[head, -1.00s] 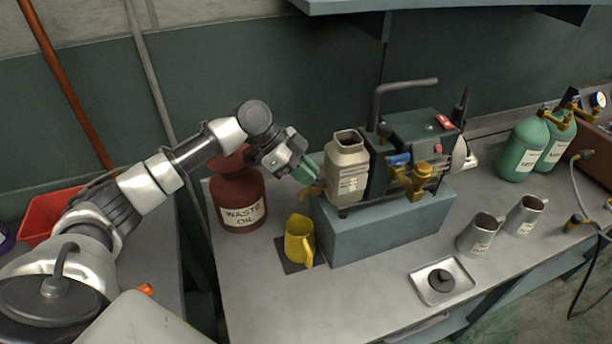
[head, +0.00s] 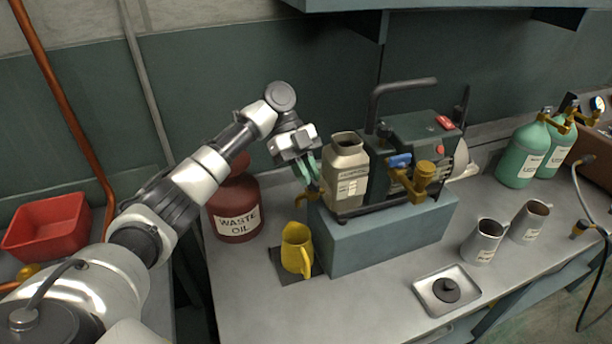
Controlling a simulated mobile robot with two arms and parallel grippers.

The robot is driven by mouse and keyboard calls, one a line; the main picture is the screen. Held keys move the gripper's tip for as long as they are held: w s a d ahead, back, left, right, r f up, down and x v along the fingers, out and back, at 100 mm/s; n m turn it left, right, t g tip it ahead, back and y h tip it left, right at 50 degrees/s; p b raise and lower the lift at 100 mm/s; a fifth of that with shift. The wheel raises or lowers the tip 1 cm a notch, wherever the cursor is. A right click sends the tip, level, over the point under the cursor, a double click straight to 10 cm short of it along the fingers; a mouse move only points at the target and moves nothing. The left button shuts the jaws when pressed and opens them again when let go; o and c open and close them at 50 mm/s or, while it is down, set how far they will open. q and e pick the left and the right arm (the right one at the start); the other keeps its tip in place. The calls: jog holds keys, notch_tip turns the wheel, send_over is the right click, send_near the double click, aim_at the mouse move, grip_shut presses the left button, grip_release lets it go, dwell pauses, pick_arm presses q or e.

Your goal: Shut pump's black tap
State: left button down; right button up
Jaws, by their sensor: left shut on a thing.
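The pump (head: 415,135) stands on a blue-grey block (head: 385,235), with a beige bottle-like reservoir (head: 345,178) at its left end. A brass drain spout (head: 303,203) sticks out low at that left end. My left gripper (head: 310,184) points down at this spout, its green fingers shut on the black tap there. The tap's handle is mostly hidden by the fingers, so its angle cannot be told. A yellow jug (head: 297,250) stands on a dark mat below the spout. A blue-handled valve (head: 400,161) sits on the pump's front. My right gripper is out of view.
A red waste oil jug (head: 237,212) stands close behind my left arm. A metal tray (head: 428,305) with a black cap (head: 446,290) lies at the front. Two metal mugs (head: 484,242) and green cylinders (head: 520,150) are to the right. A red bin (head: 45,228) is at left.

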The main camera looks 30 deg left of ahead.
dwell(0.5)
pick_arm(q)
jog(key=c, duration=1.2)
grip_release()
